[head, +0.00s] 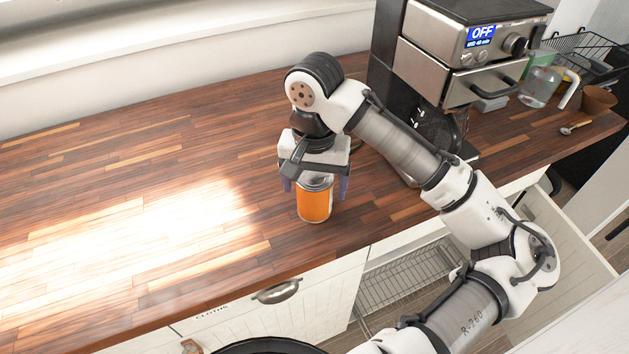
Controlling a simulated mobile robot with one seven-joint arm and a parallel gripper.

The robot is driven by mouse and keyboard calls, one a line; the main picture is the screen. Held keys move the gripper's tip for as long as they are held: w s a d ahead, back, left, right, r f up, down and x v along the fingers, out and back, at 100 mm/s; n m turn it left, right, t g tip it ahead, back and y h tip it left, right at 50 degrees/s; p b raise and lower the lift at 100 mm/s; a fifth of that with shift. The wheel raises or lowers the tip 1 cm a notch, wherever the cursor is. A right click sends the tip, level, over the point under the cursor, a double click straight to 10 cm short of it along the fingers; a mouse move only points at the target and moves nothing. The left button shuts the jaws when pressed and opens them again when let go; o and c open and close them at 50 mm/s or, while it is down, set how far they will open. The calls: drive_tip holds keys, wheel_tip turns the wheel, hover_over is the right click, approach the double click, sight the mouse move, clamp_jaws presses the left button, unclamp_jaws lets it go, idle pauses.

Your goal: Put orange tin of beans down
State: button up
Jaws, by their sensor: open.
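The orange tin of beans (314,205) stands upright on the wooden countertop (120,190), not far from its front edge. It has an orange label and a silver rim. My gripper (315,188) is directly above the tin and points down. Its two fingers are apart, one on the left and one on the right of the tin's upper part. A gap seems to show between the fingers and the tin's sides. The top of the tin is partly hidden by the gripper.
A coffee machine (455,45) with an OFF display stands to the right. A clear jug (538,85), a brown pot (598,101) and a spoon (574,128) are farther right. An open drawer (565,235) is below the counter. The countertop's left side is clear.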

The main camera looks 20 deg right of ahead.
wheel_tip(320, 180, up, 12)
drive_tip(key=shift+r+b, duration=0.15)
drive_tip(key=shift+b, duration=0.15)
idle(0.4)
